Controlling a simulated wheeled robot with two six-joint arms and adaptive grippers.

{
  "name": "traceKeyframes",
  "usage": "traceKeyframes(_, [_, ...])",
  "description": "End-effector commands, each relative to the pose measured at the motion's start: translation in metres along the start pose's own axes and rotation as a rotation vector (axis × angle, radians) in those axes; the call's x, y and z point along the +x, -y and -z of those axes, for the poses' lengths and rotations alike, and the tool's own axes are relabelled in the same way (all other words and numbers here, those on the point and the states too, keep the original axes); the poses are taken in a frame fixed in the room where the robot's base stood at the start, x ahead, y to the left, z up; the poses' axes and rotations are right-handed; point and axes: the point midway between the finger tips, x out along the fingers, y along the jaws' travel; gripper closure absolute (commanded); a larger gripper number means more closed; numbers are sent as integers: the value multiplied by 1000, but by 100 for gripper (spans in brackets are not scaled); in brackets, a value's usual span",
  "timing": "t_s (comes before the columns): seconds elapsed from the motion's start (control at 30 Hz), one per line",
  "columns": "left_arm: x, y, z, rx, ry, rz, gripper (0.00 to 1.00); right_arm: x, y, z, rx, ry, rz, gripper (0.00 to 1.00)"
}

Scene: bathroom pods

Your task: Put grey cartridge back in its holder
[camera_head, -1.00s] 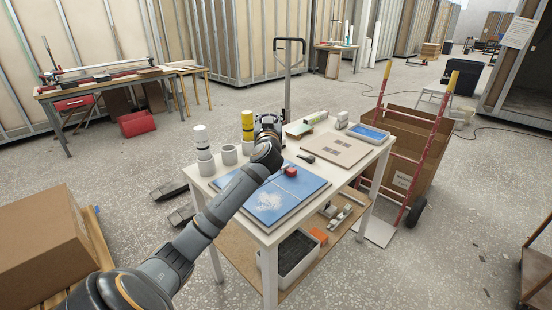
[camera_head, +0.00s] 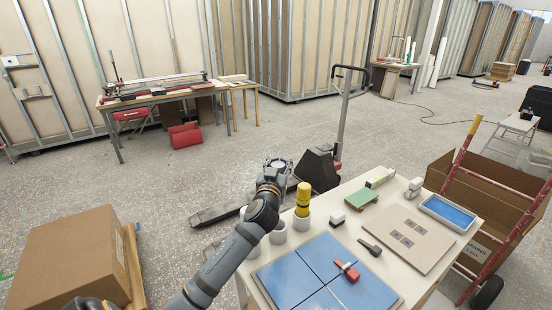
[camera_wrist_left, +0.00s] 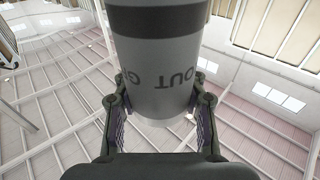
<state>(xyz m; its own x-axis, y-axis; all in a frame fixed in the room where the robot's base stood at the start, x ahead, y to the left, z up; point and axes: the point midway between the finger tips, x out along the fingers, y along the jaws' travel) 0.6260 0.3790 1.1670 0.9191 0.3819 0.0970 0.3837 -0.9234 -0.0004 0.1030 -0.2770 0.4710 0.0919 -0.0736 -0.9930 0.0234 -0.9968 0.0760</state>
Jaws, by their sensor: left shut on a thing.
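My left gripper (camera_head: 277,170) is raised beyond the left back corner of the white table. In the left wrist view its fingers are shut on the grey cartridge (camera_wrist_left: 160,60), which has a dark band and upside-down lettering. In the head view, little of the cartridge can be told apart from the gripper. An empty white holder cup (camera_head: 278,234) stands on the table, right of my forearm. Beside it a yellow cartridge (camera_head: 303,198) stands upright in another holder (camera_head: 302,221). Another white cup (camera_head: 254,251) is mostly hidden behind my arm. My right gripper is out of view.
Blue tiles (camera_head: 300,275) with a red-headed tool (camera_head: 347,271) cover the front of the table. A tan board (camera_head: 408,237) and blue tray (camera_head: 448,212) lie to the right. A pallet jack (camera_head: 320,165) stands behind; a cardboard box (camera_head: 70,260) is at left.

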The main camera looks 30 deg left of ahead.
Motion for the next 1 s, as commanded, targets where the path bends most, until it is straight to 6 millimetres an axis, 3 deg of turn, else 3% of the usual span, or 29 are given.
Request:
traceKeyframes(0.17, [-1,0,-7,0,-2,0,100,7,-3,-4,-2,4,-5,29])
traceKeyframes(0.57, [-4,0,-47,1,-1,0,100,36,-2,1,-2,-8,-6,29])
traceKeyframes(1.0, [-5,0,-48,0,-2,0,100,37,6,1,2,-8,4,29])
